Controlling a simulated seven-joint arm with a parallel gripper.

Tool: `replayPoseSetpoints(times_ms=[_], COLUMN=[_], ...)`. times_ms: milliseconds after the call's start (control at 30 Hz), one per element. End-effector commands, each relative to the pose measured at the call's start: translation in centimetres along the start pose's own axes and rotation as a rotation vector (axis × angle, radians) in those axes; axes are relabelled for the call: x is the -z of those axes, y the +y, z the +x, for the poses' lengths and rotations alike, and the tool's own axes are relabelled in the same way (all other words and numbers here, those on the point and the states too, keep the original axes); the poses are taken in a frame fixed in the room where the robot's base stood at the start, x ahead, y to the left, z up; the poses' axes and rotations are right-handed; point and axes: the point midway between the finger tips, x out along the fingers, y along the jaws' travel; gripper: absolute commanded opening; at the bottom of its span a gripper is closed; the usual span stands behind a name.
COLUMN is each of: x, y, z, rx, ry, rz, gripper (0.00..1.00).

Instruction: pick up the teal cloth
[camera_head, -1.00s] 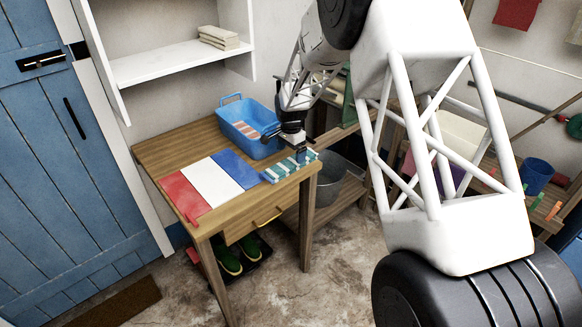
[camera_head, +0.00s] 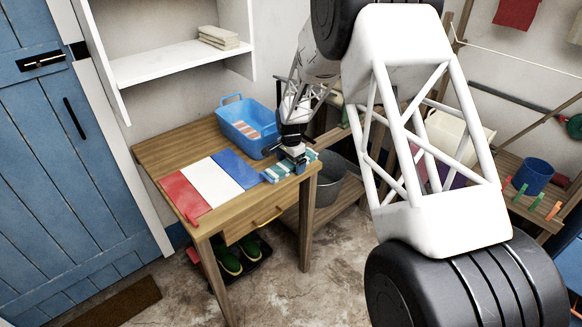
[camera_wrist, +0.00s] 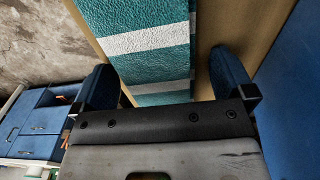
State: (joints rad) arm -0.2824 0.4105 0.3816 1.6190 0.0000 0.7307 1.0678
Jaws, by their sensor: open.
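The teal cloth (camera_head: 279,172), with white stripes, lies folded on the right front corner of the wooden table. My gripper (camera_head: 297,166) is right over the cloth's right part in the head view. In the wrist view the cloth (camera_wrist: 150,55) runs between the two blue fingers of my gripper (camera_wrist: 165,80). The fingers are apart, one on each side of the cloth. I cannot tell how far above the tabletop the fingertips are. My gripper hides part of the cloth in the head view.
A red, white and blue striped mat (camera_head: 210,184) lies left of the cloth on the table (camera_head: 165,150). A blue basin (camera_head: 238,112) holding a striped cloth (camera_head: 245,131) stands behind. A metal tub (camera_head: 336,182) is below, right of the table. The table's right edge is close to my gripper.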

Motion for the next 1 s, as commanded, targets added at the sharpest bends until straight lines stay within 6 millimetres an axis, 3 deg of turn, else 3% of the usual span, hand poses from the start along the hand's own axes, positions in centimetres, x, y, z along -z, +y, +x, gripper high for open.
replayPoseSetpoints(times_ms=[367, 700, 1000], x=[0.0, 0.0, 0.01], y=[0.0, 0.0, -0.02], z=[-0.03, -0.03, -0.16], rx=[0.0, 0.0, 0.001], ry=[0.0, 0.0, 0.0], rz=[0.0, 0.0, 0.0], gripper=[1.0, 0.49, 0.47])
